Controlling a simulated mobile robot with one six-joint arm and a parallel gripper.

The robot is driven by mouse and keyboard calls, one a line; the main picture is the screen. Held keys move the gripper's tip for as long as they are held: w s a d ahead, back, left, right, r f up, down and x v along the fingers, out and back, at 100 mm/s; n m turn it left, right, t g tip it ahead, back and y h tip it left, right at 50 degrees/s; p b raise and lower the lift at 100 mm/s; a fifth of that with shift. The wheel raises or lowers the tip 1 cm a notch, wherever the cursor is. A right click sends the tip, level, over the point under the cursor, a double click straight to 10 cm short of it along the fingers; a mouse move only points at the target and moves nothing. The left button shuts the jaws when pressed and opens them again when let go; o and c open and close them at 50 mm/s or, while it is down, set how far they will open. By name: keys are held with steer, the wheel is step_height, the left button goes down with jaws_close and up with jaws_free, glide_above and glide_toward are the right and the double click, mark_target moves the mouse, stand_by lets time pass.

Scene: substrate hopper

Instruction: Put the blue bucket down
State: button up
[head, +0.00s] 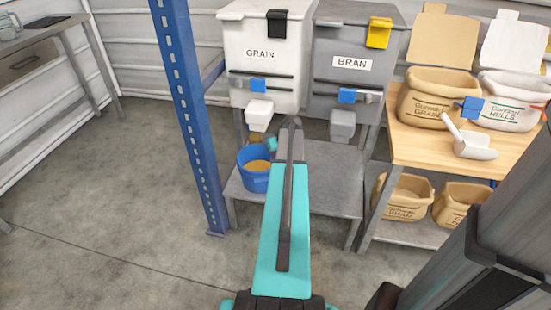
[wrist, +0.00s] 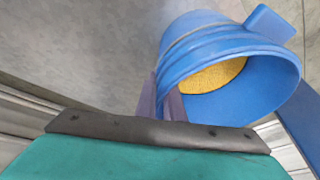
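The blue bucket (head: 256,183) is upright at the left of the grey low stand (head: 332,188), below the white GRAIN hopper (head: 262,55). Yellow-brown grain lies inside it. Whether its base touches the stand is hard to tell. My gripper (head: 271,148) is at the bucket's right rim, its fingers mostly hidden in the head view. In the wrist view, the fingers (wrist: 164,104) of my gripper straddle the wall of the bucket (wrist: 200,52), one on each side, and appear closed on it.
A grey BRAN hopper (head: 352,45) stands right of the GRAIN hopper. A blue upright post (head: 189,110) is close left of the bucket. A wooden table (head: 425,142) with sacks and a white scoop (head: 470,147) stands at right. The stand's right part is bare.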

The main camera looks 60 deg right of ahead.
steer(key=shift+o, duration=1.2)
steer(key=p+v, duration=0.2)
steer(key=v, duration=1)
steer(key=shift+r+p, duration=0.2)
steer(key=shift+p, duration=0.1)
